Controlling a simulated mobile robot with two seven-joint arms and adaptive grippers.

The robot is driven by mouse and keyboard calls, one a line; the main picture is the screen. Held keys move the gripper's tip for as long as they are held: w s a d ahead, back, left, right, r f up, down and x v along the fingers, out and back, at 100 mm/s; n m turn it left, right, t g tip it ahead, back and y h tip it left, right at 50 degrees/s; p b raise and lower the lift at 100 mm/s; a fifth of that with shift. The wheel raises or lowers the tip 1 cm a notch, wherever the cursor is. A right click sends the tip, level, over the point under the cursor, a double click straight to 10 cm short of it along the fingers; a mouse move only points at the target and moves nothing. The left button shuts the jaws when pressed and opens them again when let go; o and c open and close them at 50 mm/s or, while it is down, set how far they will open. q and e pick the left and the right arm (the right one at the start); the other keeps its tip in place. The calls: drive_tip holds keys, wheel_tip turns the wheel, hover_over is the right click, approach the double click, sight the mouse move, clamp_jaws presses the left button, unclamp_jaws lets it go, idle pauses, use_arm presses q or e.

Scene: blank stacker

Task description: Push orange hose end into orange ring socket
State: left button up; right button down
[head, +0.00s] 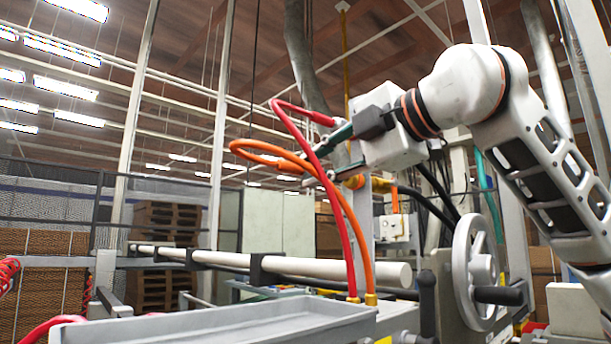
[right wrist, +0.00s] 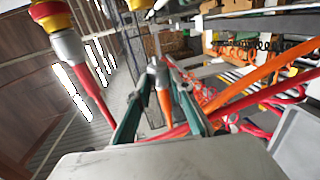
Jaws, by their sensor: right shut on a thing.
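My right gripper (head: 318,164) is up in the air, its green fingers shut on the orange hose (head: 358,232). In the right wrist view the gripper (right wrist: 157,85) holds the orange hose end (right wrist: 164,103), with its grey metal tip pointing up in the picture, away from the palm. The hose loops left of the gripper and down to a brass fitting at the bench. A yellow-orange ring fitting (right wrist: 140,4) is cut off at the top edge of the wrist view, beyond the tip and apart from it. Its opening is hidden. My left gripper is out of view.
A red hose (head: 298,132) arches close beside the orange one; its end sits in a red-ringed socket (right wrist: 51,15) at the wrist view's upper left. A white roller (head: 340,269), a grey tray (head: 215,330) and a handwheel (head: 474,272) lie below the gripper.

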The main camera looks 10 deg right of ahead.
drive_tip(key=shift+w+d+r, duration=0.1)
drive_tip(key=shift+d+r, duration=0.05)
drive_tip(key=shift+d, duration=0.25)
drive_tip(key=shift+w+d+p, duration=0.35)
drive_tip(key=shift+w+d, duration=0.15)
drive_tip(key=shift+d, duration=0.25)
drive_tip(key=shift+w+d+p, duration=0.35)
drive_tip(key=shift+w+d, duration=0.15)
drive_tip(key=shift+d, duration=0.2)
drive_tip(key=shift+w+d+b, duration=0.3)
drive_tip(key=shift+d, duration=0.25)
idle(1.3)
drive_tip(key=c, duration=2.7)
unclamp_jaws()
drive_tip(key=shift+c, duration=0.2)
drive_tip(key=shift+w+d, duration=0.45)
drive_tip(key=shift+d, duration=0.3)
drive_tip(key=o, duration=0.3)
drive_tip(key=o, duration=0.8)
drive_tip(key=shift+w+d, duration=0.1)
drive_tip(key=shift+c, duration=1.2)
